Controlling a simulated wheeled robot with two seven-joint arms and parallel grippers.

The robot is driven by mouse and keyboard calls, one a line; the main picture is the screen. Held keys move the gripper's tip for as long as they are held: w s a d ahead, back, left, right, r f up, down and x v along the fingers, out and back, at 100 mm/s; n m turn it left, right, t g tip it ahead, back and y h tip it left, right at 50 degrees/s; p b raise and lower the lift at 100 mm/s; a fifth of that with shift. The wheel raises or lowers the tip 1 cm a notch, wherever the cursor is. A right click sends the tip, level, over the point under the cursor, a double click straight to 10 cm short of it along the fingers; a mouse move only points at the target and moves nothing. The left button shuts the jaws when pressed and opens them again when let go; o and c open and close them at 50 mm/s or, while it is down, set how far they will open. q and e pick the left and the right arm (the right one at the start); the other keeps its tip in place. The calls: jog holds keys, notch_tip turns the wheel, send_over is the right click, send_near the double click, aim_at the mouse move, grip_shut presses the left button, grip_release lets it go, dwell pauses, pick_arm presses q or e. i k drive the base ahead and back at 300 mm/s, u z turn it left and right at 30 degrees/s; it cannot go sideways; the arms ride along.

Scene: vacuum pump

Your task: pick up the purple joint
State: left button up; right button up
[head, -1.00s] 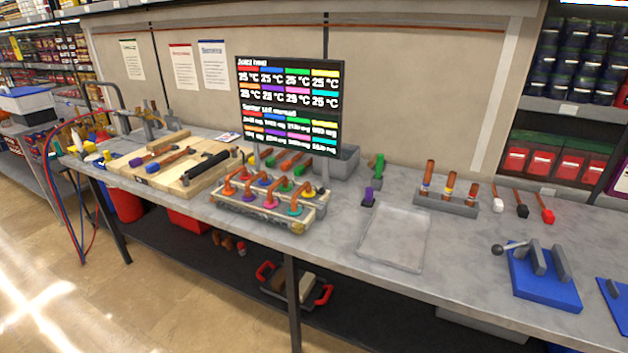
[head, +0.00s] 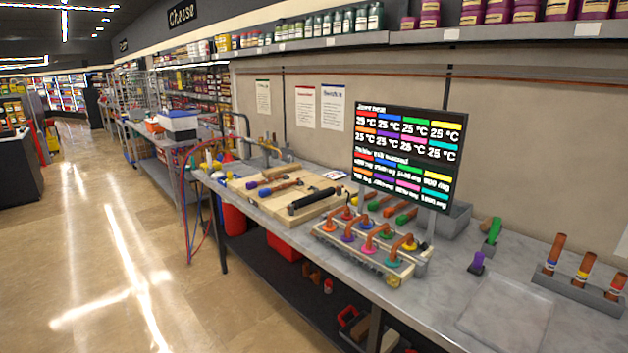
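Several purple parts show in the head view, and I cannot tell which one is the purple joint. A small purple piece with a dark base (head: 477,262) stands upright alone on the grey table, left of a shallow clear tray. Another purple-based part with a copper-coloured pipe (head: 348,237) sits in the rack of coloured joints. A tool-like part with a purple end (head: 252,186) lies on the wooden board. Neither of my grippers is in view.
The long grey table (head: 400,292) holds a wooden board (head: 297,212), a joint rack (head: 370,258), a black display (head: 408,150), a shallow clear tray (head: 505,315) and a pipe holder (head: 580,290). Red bins (head: 284,246) stand below. Open floor (head: 110,250) lies at left.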

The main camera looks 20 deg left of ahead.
aim_at(251, 186)
jog(key=u, duration=0.55)
jog(key=k, duration=0.75)
jog(key=u, duration=1)
jog(key=k, duration=0.55)
jog(key=u, duration=0.65)
jog(key=i, duration=1.85)
jog(key=z, duration=0.45)
jog(key=i, duration=1.5)
jog(key=z, duration=1.65)
jog(key=i, duration=1.05)
jog(key=z, duration=1)
